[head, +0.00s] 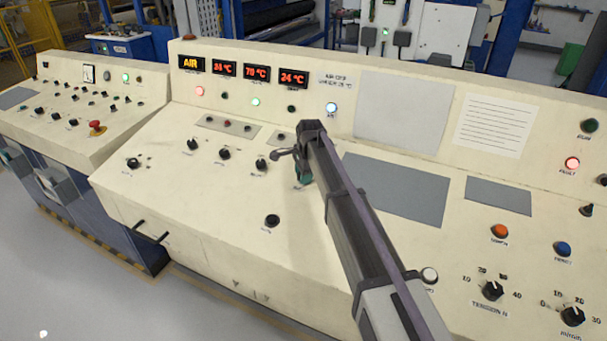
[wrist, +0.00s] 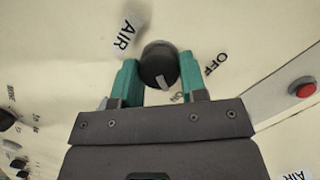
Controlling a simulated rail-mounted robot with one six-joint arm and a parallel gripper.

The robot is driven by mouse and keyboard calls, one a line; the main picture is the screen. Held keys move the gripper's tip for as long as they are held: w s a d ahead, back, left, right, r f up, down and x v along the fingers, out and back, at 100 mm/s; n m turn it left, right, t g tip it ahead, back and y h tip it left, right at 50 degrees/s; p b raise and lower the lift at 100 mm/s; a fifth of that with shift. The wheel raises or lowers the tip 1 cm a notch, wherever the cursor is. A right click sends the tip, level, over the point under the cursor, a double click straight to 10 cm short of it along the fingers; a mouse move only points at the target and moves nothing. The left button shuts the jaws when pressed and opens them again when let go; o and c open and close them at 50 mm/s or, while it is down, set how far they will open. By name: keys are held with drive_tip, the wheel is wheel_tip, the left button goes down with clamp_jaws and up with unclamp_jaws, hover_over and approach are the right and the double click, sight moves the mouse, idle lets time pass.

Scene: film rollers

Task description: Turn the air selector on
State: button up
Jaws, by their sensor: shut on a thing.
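The air selector is a round black knob (wrist: 158,64) in the wrist view, with "AIR" printed to its left, "OFF" to its right and "ON" just below right. Its white mark (wrist: 163,82) is on the lower side, toward "ON"; I cannot tell whether it lines up exactly. My gripper (wrist: 159,82) has its two teal fingers on either side of the knob and is shut on it. In the head view my gripper (head: 303,173) is down at the panel, and my arm and fingers mostly hide the knob there.
A row of black knobs (head: 224,154) lies left of my gripper, and another knob (head: 272,221) is nearer the front. A red button (wrist: 303,90) is at the wrist view's right. A lit display (head: 191,64) reads "AIR"; a bluish-white lamp (head: 331,108) glows beyond my gripper.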

drive_tip(key=o, duration=0.9)
drive_tip(key=shift+r, duration=0.1)
drive_tip(key=r+p, duration=0.3)
drive_tip(key=s+d+r+p, duration=0.1)
drive_tip(key=r+p, duration=0.6)
drive_tip(key=shift+s+d+r+p, duration=0.15)
drive_tip(key=shift+r+p, duration=0.1)
drive_tip(key=shift+p, duration=0.1)
